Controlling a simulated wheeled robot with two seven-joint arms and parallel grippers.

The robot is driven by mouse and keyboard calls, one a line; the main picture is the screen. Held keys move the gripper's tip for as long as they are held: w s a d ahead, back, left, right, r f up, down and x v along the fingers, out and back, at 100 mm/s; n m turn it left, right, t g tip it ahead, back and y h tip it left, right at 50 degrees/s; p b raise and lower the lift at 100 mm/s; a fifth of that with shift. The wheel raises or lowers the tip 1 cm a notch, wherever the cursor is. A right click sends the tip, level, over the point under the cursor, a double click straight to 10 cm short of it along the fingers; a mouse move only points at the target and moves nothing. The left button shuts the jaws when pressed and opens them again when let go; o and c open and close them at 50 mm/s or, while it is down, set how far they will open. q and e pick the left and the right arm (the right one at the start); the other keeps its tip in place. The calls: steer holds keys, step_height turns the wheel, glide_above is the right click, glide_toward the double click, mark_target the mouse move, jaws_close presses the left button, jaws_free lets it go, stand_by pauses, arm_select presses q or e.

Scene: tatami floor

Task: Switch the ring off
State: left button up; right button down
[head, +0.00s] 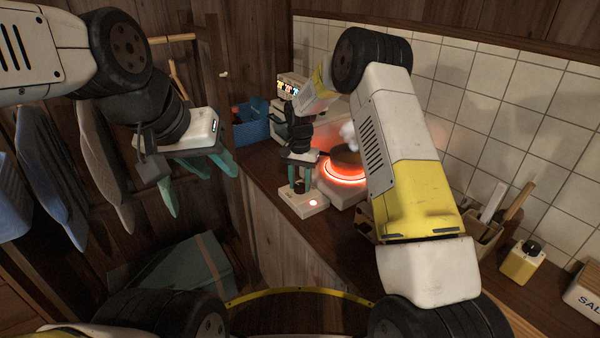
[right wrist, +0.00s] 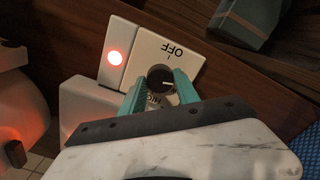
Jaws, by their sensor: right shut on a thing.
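A round black knob (right wrist: 160,77) sits on a white control plate (right wrist: 172,50) marked OFF at one end and HIGH, partly covered, at the other. A lamp (right wrist: 114,57) beside the plate is lit red; it also shows in the head view (head: 313,203). My right gripper (right wrist: 160,86) has its teal fingers on both sides of the knob, shut on it. My left gripper (head: 201,188) is open and empty, away to the left.
The control box stands at the counter's front edge. A blue basket (head: 251,122) is behind it at left. A utensil holder (head: 480,235), a yellow pot (head: 522,262) and a salt box (head: 585,290) stand at right. Cloths hang at far left.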

mark_target(300, 185)
steer(key=n, duration=1.1)
steer(key=shift+n, duration=2.1)
steer(key=c, duration=0.9)
jaws_free()
steer(key=shift+r, duration=3.95)
